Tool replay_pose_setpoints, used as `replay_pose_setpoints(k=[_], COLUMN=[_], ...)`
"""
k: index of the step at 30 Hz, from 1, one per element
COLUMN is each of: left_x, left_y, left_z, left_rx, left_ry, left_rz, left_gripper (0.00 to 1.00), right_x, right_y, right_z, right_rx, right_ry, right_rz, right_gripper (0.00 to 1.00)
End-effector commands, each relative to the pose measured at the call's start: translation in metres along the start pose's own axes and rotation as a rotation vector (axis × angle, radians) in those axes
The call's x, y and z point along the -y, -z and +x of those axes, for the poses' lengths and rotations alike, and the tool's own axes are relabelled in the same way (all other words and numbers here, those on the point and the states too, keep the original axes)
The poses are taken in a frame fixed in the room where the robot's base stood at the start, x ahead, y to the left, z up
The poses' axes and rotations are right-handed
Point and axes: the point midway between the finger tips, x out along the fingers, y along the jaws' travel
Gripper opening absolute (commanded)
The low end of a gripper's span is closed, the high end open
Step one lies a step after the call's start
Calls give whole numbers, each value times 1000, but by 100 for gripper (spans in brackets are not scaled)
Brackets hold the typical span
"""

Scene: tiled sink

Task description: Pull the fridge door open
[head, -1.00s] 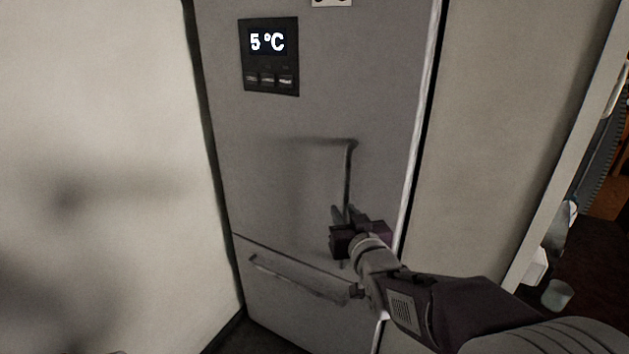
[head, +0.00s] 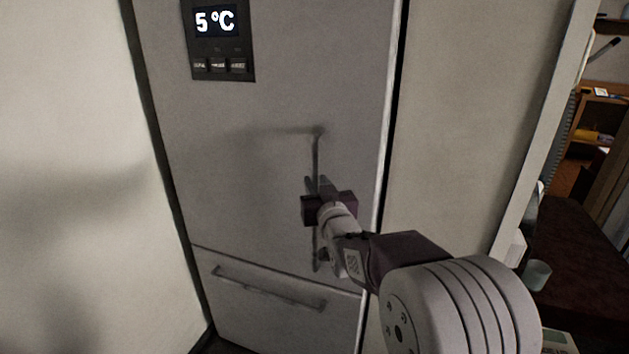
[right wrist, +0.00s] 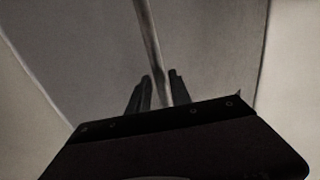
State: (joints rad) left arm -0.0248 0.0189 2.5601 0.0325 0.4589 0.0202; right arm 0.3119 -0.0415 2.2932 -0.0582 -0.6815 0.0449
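The grey fridge door (head: 260,170) looks shut, flush above the lower drawer. Its thin vertical handle (head: 316,158) stands out from the right part of the door. My right gripper (head: 317,184) is at the middle of the handle, with its fingers pointing at the door. In the right wrist view the handle (right wrist: 148,35) runs down between the two dark fingers of the gripper (right wrist: 160,82). The fingers are apart, one on each side of the bar, with narrow gaps. The lower handle is partly hidden behind my gripper and wrist. My left gripper is not in view.
A display panel (head: 218,38) reading 5 °C is on the door. A drawer (head: 250,318) with a horizontal bar handle (head: 268,290) is below. Pale walls flank the fridge closely. At the far right, a cup (head: 537,275) stands on a dark surface.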

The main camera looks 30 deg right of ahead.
Motion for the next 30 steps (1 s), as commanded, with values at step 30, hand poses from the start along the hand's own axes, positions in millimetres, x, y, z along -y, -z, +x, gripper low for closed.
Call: replay_pose_setpoints(k=[30], left_x=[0], left_y=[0], left_z=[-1], left_rx=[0], left_ry=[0], left_rz=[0], left_gripper=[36], right_x=[0], right_y=[0], right_z=[23], right_rx=[0], right_ry=[0], right_rz=[0], right_gripper=[0])
